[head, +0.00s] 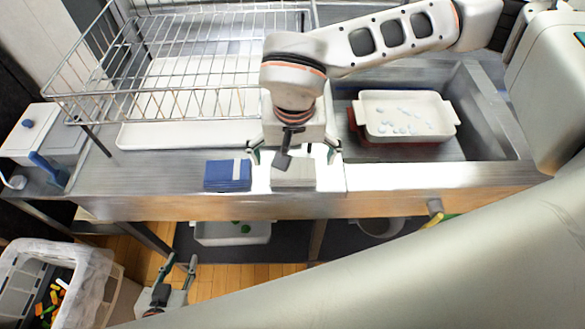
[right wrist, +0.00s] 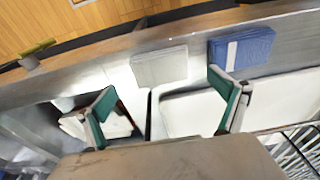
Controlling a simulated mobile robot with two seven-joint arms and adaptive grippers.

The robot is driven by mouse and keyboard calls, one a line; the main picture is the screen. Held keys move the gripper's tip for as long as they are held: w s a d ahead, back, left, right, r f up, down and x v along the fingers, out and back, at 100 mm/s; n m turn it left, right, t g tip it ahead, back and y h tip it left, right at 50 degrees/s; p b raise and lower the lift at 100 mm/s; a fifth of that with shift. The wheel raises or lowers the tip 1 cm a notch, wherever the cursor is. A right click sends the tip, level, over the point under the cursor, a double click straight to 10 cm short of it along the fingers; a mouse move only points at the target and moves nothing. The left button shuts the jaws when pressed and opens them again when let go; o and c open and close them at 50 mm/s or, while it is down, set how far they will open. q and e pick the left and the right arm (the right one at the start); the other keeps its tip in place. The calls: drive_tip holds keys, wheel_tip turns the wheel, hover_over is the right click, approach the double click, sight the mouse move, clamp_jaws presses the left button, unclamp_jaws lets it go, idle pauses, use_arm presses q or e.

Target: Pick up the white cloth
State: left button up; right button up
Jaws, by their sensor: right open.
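The white cloth (head: 293,174) is a folded, pale square flat on the steel counter near its front edge, and it also shows in the right wrist view (right wrist: 160,66). My right gripper (head: 294,156) is open above the counter, with its fingers spread to either side of the cloth in the head view. In the right wrist view its fingertips (right wrist: 158,82) are apart with nothing between them, and the cloth lies just beyond them. Part of the cloth's far edge is hidden by the gripper in the head view. My left gripper (head: 181,264) is low at bottom left, open and empty.
A folded blue cloth (head: 228,175) lies just left of the white one. A wire rack (head: 200,50) stands behind, over a white tray. A white dish (head: 372,128) with small pale bits sits in the sink at right. A lined bin (head: 88,262) stands at lower left.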

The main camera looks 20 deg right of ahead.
sight(293, 169)
drive_tip(key=shift+w+f+p, duration=0.2)
drive_tip(key=shift+w+f, duration=0.05)
drive_tip(key=shift+f, duration=0.95)
drive_tip(key=shift+w+f+p, duration=0.2)
drive_tip(key=shift+w+f, duration=0.05)
drive_tip(key=shift+f, duration=0.95)
drive_tip(key=c, duration=1.1)
